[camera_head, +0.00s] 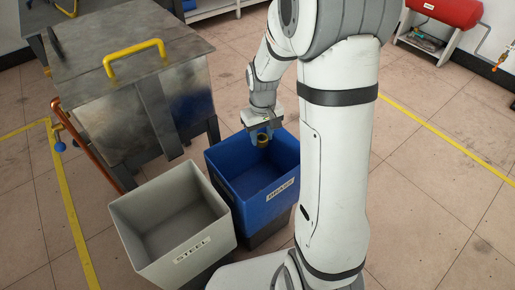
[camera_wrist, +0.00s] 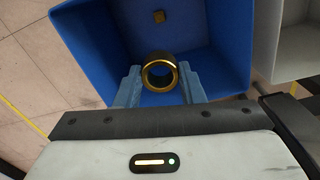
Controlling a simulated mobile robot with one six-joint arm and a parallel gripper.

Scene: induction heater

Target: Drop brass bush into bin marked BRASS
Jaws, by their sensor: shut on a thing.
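The brass bush is a short, gold-coloured ring. In the wrist view the brass bush (camera_wrist: 159,73) sits between the two jaws of my gripper (camera_wrist: 158,86), which is shut on it. In the head view my gripper (camera_head: 262,138) holds the bush over the far part of the blue bin (camera_head: 248,206), whose front label reads BRASS. The bin's floor shows below the bush in the wrist view.
A grey bin (camera_head: 165,243) labelled STEEL stands left of the blue bin. A metal cabinet (camera_head: 135,90) with a yellow-handled lid stands behind them. A red tank (camera_head: 447,12) on a stand is at the far right. Open tiled floor with yellow lines lies at the right.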

